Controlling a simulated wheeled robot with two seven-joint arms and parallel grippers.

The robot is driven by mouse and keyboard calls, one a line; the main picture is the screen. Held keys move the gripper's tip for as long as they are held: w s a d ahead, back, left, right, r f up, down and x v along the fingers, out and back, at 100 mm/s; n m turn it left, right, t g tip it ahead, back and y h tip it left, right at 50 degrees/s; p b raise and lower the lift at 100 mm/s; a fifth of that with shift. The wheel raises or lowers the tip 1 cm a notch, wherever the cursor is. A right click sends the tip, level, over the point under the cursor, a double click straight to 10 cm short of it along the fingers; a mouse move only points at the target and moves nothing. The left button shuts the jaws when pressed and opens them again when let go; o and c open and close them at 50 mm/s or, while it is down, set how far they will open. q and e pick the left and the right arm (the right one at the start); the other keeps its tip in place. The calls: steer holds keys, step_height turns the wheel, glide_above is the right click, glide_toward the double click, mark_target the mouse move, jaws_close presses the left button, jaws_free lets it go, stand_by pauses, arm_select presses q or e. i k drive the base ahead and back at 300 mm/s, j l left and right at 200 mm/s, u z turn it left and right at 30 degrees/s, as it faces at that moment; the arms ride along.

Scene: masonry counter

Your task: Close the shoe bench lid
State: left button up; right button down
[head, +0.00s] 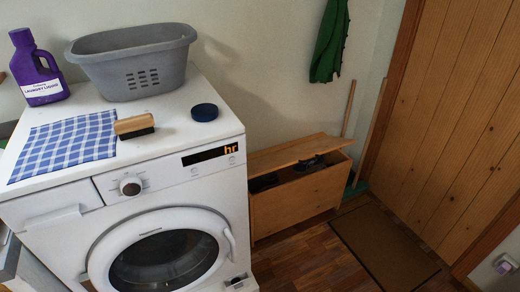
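The wooden shoe bench (297,205) stands against the wall, to the right of the washing machine. Its lid (297,151) is tilted up at the front, leaving a gap above the box. Dark shoes (312,163) show in the opening beneath the lid. Neither of my grippers shows clearly in the head view.
The washing machine (180,165) fills the left and carries a grey basket (130,62), a purple detergent bottle (35,68), a checked cloth (68,145), a brush (134,126) and a dark blue tin (205,112). A brown mat (384,248) lies before the wooden door (455,110). A broom (354,185) leans beside the bench.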

mark_target(312, 151)
steer(key=i+l+u, duration=0.75)
steer(key=l, duration=0.2)
steer(key=k, duration=0.1)
